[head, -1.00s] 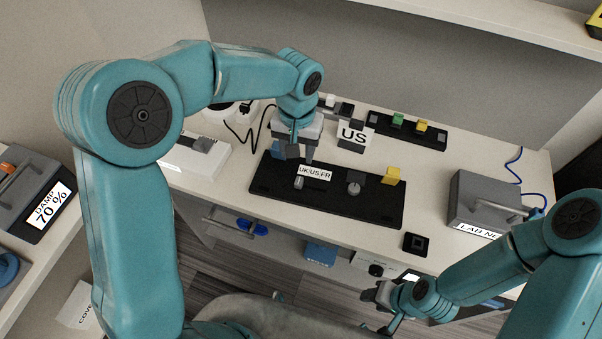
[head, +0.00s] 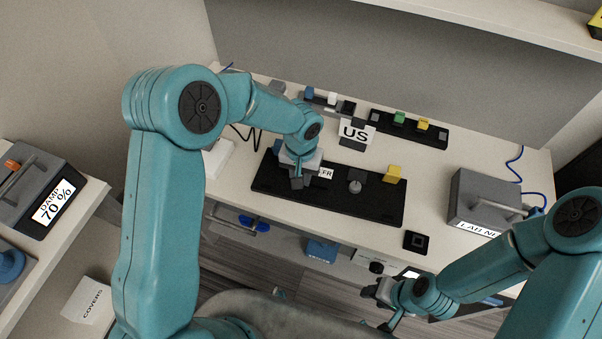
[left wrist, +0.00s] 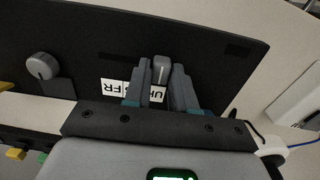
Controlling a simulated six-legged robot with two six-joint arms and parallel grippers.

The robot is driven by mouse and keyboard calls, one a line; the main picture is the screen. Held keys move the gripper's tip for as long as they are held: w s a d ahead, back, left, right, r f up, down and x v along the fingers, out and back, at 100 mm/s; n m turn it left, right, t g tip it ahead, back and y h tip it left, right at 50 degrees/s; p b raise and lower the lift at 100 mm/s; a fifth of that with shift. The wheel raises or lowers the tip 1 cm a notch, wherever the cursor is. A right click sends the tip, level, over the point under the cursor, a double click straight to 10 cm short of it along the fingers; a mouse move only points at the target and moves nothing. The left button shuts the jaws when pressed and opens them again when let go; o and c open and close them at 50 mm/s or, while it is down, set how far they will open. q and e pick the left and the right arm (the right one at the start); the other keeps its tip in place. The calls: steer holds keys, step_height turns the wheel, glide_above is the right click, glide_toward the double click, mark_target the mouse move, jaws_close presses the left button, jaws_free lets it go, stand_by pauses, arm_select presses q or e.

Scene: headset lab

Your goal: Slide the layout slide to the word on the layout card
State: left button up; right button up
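The layout card (head: 356,134) reads "US" and stands behind the black panel (head: 262,184). The panel's strip (head: 326,174) shows only "FR" in the head view; in the left wrist view the strip (left wrist: 113,88) reads upside down, its middle covered by a finger. The grey layout slide (left wrist: 161,70) is at the strip's UK end. My left gripper (left wrist: 162,78) is lowered around it, one finger on each side, with narrow gaps showing. In the head view my left gripper (head: 296,180) hides the slide. My right gripper (head: 378,292) is in front of the table, its fingers unclear.
A round grey knob (head: 355,187) and a yellow tab (head: 393,173) are on the panel's right part. A grey box (head: 485,200) with a handle stands right. A small black block (head: 416,241) lies at the front edge. Blocks on a black rail (head: 432,136) stand behind.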

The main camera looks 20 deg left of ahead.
mark_target(312, 186)
arm_select(q)
jaws_close()
steer(key=shift+d+f+b, duration=0.1)
steer(key=shift+d+b, duration=0.3)
steer(key=shift+b, duration=0.05)
steer(key=shift+w+d+b, duration=0.1)
steer(key=shift+d+b, duration=0.45)
steer(key=shift+d, duration=0.55)
steer(key=o, duration=0.5)
jaws_free()
steer(key=shift+a, duration=0.1)
steer(key=shift+o, duration=0.2)
steer(key=shift+r, duration=0.2)
step_height(312, 186, up, 16)
steer(key=shift+r+b, duration=0.15)
steer(key=shift+b, duration=0.15)
